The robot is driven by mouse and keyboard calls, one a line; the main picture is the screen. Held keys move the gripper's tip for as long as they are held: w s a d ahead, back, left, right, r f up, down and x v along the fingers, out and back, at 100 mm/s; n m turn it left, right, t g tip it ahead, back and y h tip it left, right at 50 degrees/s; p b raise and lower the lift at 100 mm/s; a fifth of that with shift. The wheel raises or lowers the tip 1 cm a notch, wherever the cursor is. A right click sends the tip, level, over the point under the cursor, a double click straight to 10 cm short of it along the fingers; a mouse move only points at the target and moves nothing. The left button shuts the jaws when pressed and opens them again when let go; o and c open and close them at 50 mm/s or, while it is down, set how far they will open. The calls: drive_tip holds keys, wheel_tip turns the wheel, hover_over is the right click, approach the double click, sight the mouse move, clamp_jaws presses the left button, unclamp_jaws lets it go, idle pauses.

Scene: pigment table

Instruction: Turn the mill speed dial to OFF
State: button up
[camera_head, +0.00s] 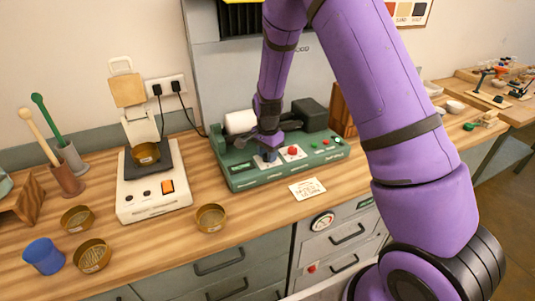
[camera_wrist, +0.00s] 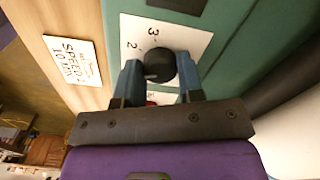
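The mill (camera_head: 245,178) is a green machine with a white roller and a row of controls on the wooden bench. Its speed dial is a round black knob (camera_wrist: 161,66) on a white plate (camera_wrist: 190,40), with the numbers 2 and 3 visible. My gripper (camera_wrist: 160,78) reaches down over the dial, with one blue finger on each side, and both appear to touch it. A small pale mark shows on the knob's lower left edge. The OFF mark cannot be seen.
A red button (camera_head: 292,150) sits just right of the dial. A written card (camera_head: 307,188) lies in front of the mill. A white scale (camera_head: 151,200) and brass dishes (camera_head: 211,217) stand to the left, with a blue cup (camera_head: 43,256). A dark box (camera_head: 309,114) sits at the mill's back.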

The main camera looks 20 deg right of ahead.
drive_tip(key=shift+n, duration=0.5)
drive_tip(key=n, duration=0.3)
drive_tip(key=shift+n, duration=0.4)
drive_tip(key=n, duration=0.4)
idle(0.4)
drive_tip(key=o, duration=0.9)
wheel_tip(320, 180, up, 11)
drive_tip(key=shift+f, duration=0.1)
